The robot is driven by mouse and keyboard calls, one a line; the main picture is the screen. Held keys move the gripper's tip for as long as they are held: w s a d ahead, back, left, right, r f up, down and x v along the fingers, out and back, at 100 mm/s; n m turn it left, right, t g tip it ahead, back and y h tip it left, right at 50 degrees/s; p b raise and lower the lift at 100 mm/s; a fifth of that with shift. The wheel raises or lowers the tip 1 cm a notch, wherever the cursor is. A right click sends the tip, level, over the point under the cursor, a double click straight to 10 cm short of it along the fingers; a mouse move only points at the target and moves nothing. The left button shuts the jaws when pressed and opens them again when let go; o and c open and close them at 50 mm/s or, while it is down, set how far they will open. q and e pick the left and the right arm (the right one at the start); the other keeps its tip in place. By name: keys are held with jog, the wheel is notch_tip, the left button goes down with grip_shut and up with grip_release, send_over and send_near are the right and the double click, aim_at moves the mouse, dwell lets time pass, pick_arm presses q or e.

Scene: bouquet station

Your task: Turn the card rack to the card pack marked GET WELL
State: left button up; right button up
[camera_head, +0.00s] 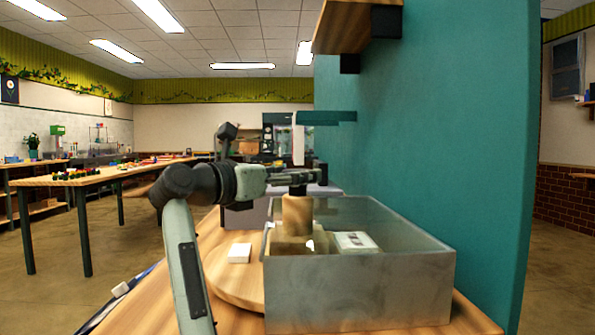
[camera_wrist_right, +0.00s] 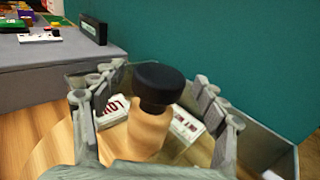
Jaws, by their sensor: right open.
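The card rack is a round wooden disc (camera_head: 232,284) with a wooden post (camera_head: 297,214) and a black knob (camera_wrist_right: 159,84) on top. My right gripper (camera_head: 312,176) is at the knob's height in the head view. In the right wrist view its open fingers (camera_wrist_right: 160,92) stand on either side of the knob and post, with gaps showing. One white card pack (camera_head: 239,252) lies on the exposed left part of the disc. Another pack (camera_head: 355,242) lies inside the grey box. In the wrist view one pack (camera_wrist_right: 112,112) has partly hidden red letters; no GET WELL marking is readable. My left gripper is out of view.
A grey, open-topped, see-through-sided box (camera_head: 360,290) covers the right part of the disc. A teal wall (camera_head: 430,150) stands close on the right, with a wooden shelf (camera_head: 345,25) above. A grey surface (camera_wrist_right: 50,65) lies beyond the rack. Bare wooden tabletop shows at left.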

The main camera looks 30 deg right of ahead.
jog(key=shift+x, duration=0.8)
grip_shut()
